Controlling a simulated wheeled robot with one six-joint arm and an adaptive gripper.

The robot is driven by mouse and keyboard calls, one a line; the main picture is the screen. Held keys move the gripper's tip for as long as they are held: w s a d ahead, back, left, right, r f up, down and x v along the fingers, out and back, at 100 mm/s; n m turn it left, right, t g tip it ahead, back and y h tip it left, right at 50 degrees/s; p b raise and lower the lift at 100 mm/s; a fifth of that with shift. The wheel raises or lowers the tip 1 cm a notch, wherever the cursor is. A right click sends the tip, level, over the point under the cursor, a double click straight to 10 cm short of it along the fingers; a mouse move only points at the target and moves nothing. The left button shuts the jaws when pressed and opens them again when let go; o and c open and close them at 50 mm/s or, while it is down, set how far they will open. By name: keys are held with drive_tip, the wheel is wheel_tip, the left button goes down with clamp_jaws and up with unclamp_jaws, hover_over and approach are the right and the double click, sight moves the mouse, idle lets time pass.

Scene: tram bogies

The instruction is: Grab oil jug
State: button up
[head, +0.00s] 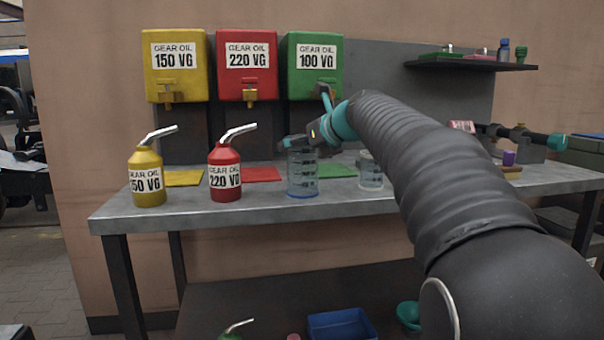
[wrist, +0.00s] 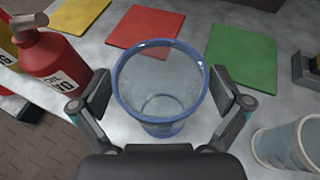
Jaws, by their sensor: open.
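A clear measuring jug with a blue rim and dark markings (head: 302,176) stands upright on the metal workbench (head: 250,212), near its front edge. In the wrist view the jug (wrist: 160,112) is centred between my fingers. My gripper (head: 303,145) is open at the jug's top, one finger on each side; it also shows in the wrist view (wrist: 162,95). Small gaps seem to show between the pads and the jug wall. The jug looks empty. A second clear jug (head: 370,172) stands to the right, partly behind my arm; it also shows in the wrist view (wrist: 288,145).
A red 220 VG oil can (head: 225,176) and a yellow 150 VG can (head: 147,180) stand left of the jug. Yellow, red and green mats (wrist: 240,55) lie behind. Yellow, red and green gear oil tanks (head: 247,62) hang above. A blue bin (head: 340,325) is below.

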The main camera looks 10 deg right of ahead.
drive_tip(key=c, duration=1.6)
drive_tip(key=shift+r, duration=0.1)
